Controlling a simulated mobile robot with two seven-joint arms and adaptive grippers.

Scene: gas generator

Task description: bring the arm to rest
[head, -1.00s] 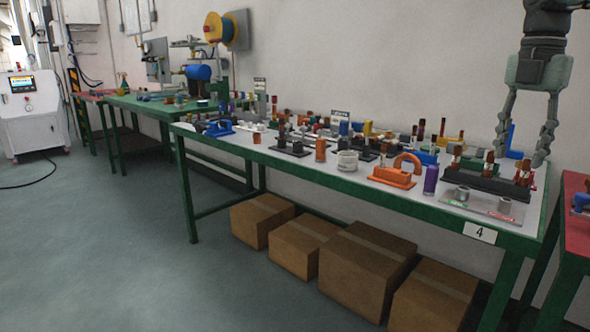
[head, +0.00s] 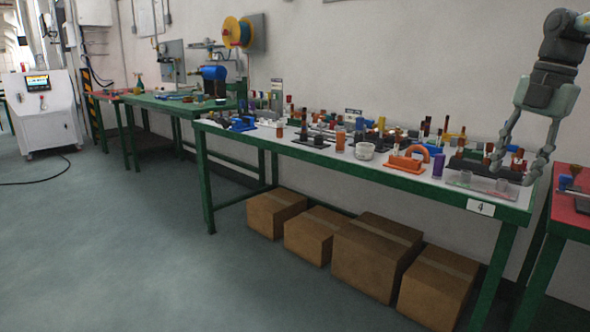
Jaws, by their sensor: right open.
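My right gripper (head: 513,176) hangs at the right of the head view with its fingers pointing down. Its two fingers are spread apart and nothing shows between them that it holds. It is over or in front of the right end of the long work table (head: 330,157). Behind and between its fingers I see a dark block with brown-topped parts and a clear plate (head: 470,182) with small grey cylinders. I cannot tell the gap between the fingertips and these parts. My left gripper is not in the view.
Cardboard boxes (head: 375,262) stand underneath. A red-topped table (head: 575,205) is close at the right.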

